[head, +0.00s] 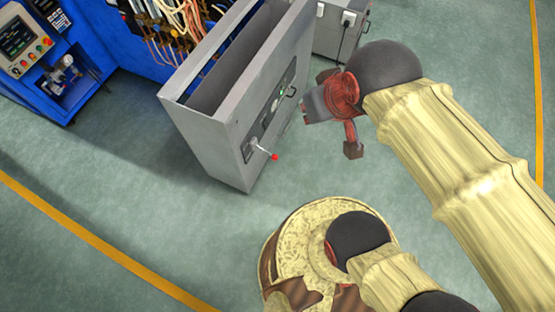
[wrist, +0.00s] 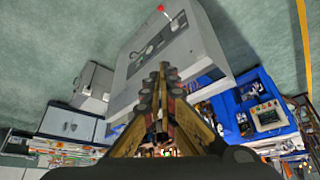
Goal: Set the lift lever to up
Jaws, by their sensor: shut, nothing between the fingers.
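The lift lever (head: 264,151) is a thin metal rod with a red ball knob (head: 275,156), on the front panel of a grey cabinet (head: 215,150). It sticks out from the panel near the cabinet's near lower part; I cannot tell its exact setting. The red knob also shows at the top edge of the wrist view (wrist: 160,8). My gripper (head: 308,108) is to the right of the panel, apart from the lever. In the wrist view its fingers (wrist: 163,68) are closed together, empty, and point toward the panel.
The panel also has a small green light (head: 281,92) and a black handle (head: 291,91). A blue machine (head: 90,45) with cables and a control screen stands behind the cabinet. A smaller grey box (head: 338,25) stands at the back.

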